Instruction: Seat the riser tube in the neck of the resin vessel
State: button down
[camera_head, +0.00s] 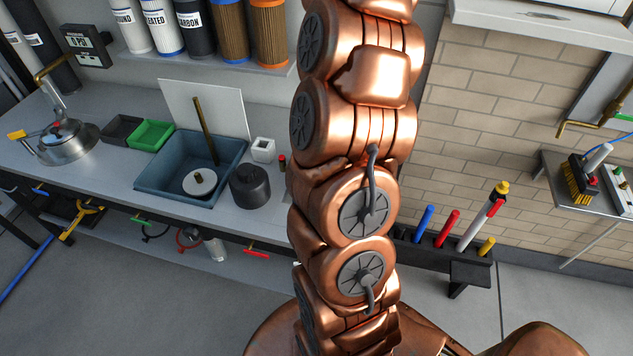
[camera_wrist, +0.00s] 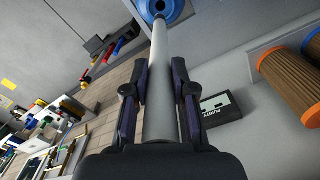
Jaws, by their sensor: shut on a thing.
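In the wrist view my gripper (camera_wrist: 153,92) is shut on a long pale grey tube (camera_wrist: 158,100), which I take as the riser tube. The tube runs lengthwise between the dark fingers and away from the camera. A blue round piece (camera_wrist: 172,8) with a darker centre shows at the tube's far end, cut by the top edge. I cannot tell whether this is the resin vessel's neck or a part on the tube, nor whether they touch. In the head view my copper arm fills the middle; the gripper and tube do not show there.
Cartridges (camera_head: 198,28) stand on the shelf above. A rack (camera_head: 460,250) of coloured tubes stands right of my arm.

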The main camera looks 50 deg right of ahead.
notch_tip(320, 180, down, 33)
jog(key=b, duration=0.2)
jog(key=shift+w, duration=0.15)
dwell(1.4)
jog(key=shift+f+b, duration=0.65)
jog(key=shift+b, duration=0.4)
jog(key=c, duration=1)
grip_release()
jog(key=shift+o, duration=0.2)
jog(key=shift+r, duration=0.2)
